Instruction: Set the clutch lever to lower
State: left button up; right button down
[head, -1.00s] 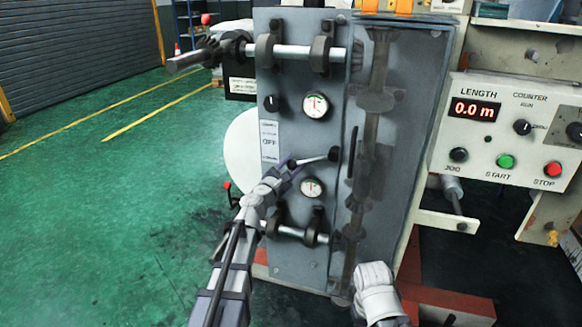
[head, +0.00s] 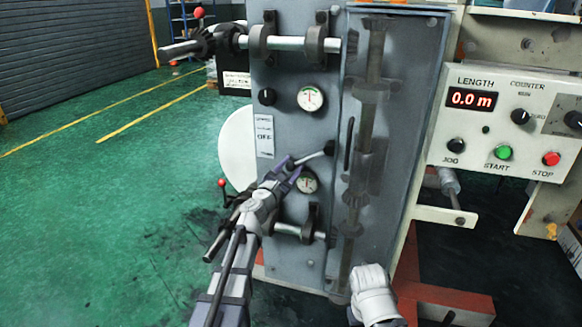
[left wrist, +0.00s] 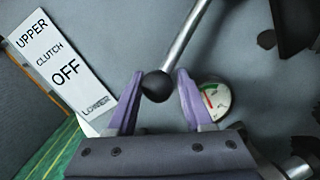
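The clutch lever (head: 316,155) is a thin metal rod that slopes down to the left from a dark pivot on the grey panel. Its black ball knob (left wrist: 157,86) shows in the left wrist view. My left gripper (head: 290,166) has its purple fingers spread, one on each side of the knob; in the left wrist view (left wrist: 160,82) narrow gaps show beside it. The clutch label plate (head: 264,136) reads OFF; in the left wrist view (left wrist: 62,65) it reads UPPER, CLUTCH, OFF, LOWER.
An upper dial (head: 311,98) and a lower dial (head: 306,182) sit on the panel, the lower one close to my left fingers. Shafts (head: 287,43) with brackets stick out above and below. A control box (head: 505,120) reads 0.0 m at right. Green floor lies open at left.

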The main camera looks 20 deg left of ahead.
pick_arm(q)
jog(key=o, duration=0.3)
jog(key=shift+o, duration=0.2)
jog(key=shift+s, duration=0.1)
jog(key=v, duration=0.7)
jog(key=shift+s+a+b, duration=0.1)
jog(key=shift+s+b, duration=0.2)
jog(key=shift+b, duration=0.1)
